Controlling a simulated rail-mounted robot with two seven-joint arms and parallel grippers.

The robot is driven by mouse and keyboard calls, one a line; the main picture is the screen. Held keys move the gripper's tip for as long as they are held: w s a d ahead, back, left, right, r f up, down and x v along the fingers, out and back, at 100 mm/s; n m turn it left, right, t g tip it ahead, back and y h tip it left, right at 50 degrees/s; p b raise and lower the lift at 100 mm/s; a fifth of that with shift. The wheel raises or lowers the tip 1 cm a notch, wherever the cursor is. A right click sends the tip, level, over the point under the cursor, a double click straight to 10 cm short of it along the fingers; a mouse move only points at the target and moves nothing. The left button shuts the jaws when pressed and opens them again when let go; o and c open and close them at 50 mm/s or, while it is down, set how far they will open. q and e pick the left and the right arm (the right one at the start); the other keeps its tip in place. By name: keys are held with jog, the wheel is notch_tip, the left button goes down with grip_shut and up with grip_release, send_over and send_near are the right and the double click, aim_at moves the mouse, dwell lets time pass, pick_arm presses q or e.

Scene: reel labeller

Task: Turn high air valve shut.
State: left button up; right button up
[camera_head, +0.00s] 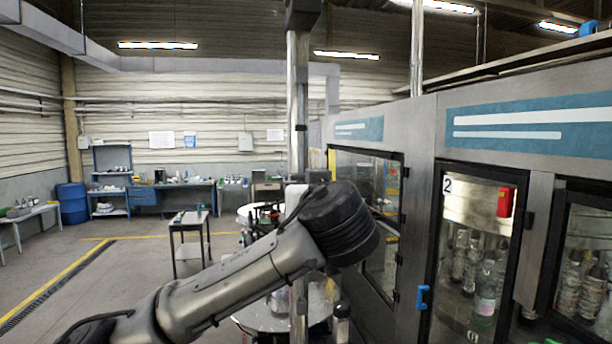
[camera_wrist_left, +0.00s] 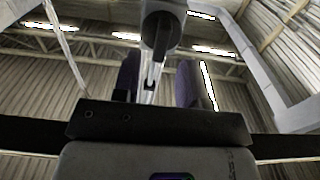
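In the left wrist view my left gripper (camera_wrist_left: 158,82) points upward with its two dark fingers apart. A grey fitting with a dark round end (camera_wrist_left: 160,30) lies beyond and between the fingertips; I cannot tell whether it is the high air valve or whether the fingers touch it. In the head view a tall metal pipe (camera_head: 298,85) rises in the middle, with a dark block (camera_head: 303,8) at its top, cut by the frame edge. My left arm crosses in front of the pipe, and its gripper cannot be made out there. My right gripper is in neither view.
The labeller's cabinet (camera_head: 425,130) with glass doors and bottles inside fills the right. A blue door handle (camera_head: 422,297) sticks out near the arm. A round metal table (camera_head: 262,318) is below the arm. A small cart (camera_head: 190,225) stands behind left; the left floor is open.

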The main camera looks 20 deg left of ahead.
pick_arm(q)
jog(key=shift+p+x, duration=0.5)
jog(key=shift+x, duration=0.8)
grip_shut()
